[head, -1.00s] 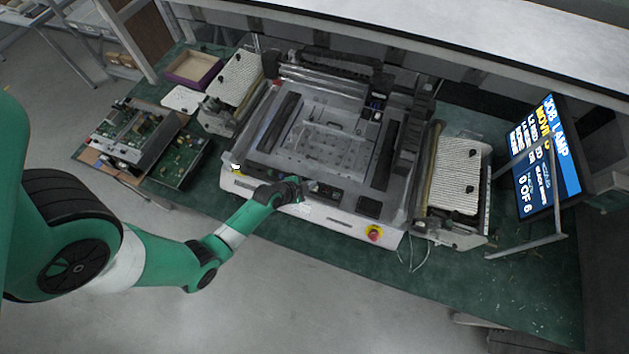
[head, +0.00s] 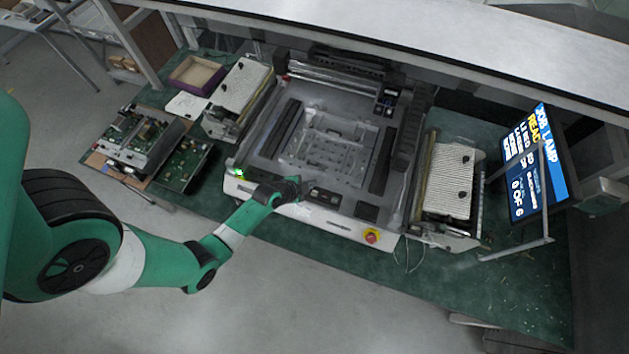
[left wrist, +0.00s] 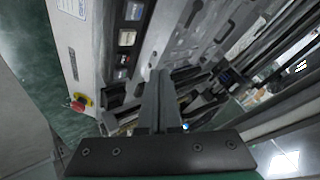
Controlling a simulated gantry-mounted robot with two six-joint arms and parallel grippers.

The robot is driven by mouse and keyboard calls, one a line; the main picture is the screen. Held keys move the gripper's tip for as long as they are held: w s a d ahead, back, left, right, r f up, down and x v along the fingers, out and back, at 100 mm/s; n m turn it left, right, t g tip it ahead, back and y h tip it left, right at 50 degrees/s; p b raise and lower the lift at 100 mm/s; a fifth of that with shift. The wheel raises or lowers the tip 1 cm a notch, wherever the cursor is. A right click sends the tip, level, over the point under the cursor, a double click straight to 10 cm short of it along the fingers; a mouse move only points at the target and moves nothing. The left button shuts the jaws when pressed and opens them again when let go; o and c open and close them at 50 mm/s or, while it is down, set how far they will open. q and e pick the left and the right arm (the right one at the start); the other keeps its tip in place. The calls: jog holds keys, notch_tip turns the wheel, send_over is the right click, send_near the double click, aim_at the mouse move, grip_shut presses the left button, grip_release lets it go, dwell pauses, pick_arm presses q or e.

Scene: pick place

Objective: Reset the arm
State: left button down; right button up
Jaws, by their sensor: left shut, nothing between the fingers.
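My left arm (head: 150,262) is green with black and white bands and comes in from the left. My left gripper (head: 293,186) is at the front edge of the grey and white machine (head: 335,222), just above or beside its front panel; I cannot tell if it touches. In the left wrist view the gripper's two dark fingers (left wrist: 158,100) are together with nothing between them. The machine's front buttons and a red knob (left wrist: 78,102) show beside them. My right gripper is not in view.
The machine's emergency stop (head: 371,236) sits at its front right. Feeder racks stand left (head: 240,85) and right (head: 451,180). Circuit boards (head: 185,163) and a wooden-rimmed tray (head: 197,75) lie on the left of the green table (head: 300,250). A monitor (head: 537,160) stands at the right.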

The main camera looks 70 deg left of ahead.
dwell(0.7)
pick_arm(q)
jog(key=w+d+r+m+t+h, duration=0.1)
jog(key=w+d+r+m+t, duration=0.15)
jog(key=w+r, duration=0.9)
jog(key=w+d+r+m+t, duration=0.2)
jog(key=w+d+r+t, duration=0.2)
jog(key=w+r, duration=0.75)
jog(key=w+d+r+t+h, duration=0.1)
jog(key=d+r+t, duration=0.3)
jog(key=r, duration=1.2)
jog(key=d+r+t+h, duration=0.1)
jog(key=d+r, duration=0.2)
jog(key=r, duration=0.4)
jog(key=d+r+t+h, duration=0.1)
jog(key=d+r, duration=0.2)
jog(key=r, duration=0.4)
jog(key=s+d+r+n+t+h+p, duration=0.1)
jog(key=s+d+r+t, duration=0.3)
jog(key=r, duration=0.6)
jog(key=s+d+r+t+h, duration=0.1)
jog(key=s+d+r, duration=0.1)
jog(key=s+r, duration=0.55)
jog(key=s+r+n+t, duration=0.1)
jog(key=s+r+n, duration=0.5)
jog(key=r+n, duration=0.1)
jog(key=shift+s+a, duration=0.15)
jog(key=shift+s, duration=0.15)
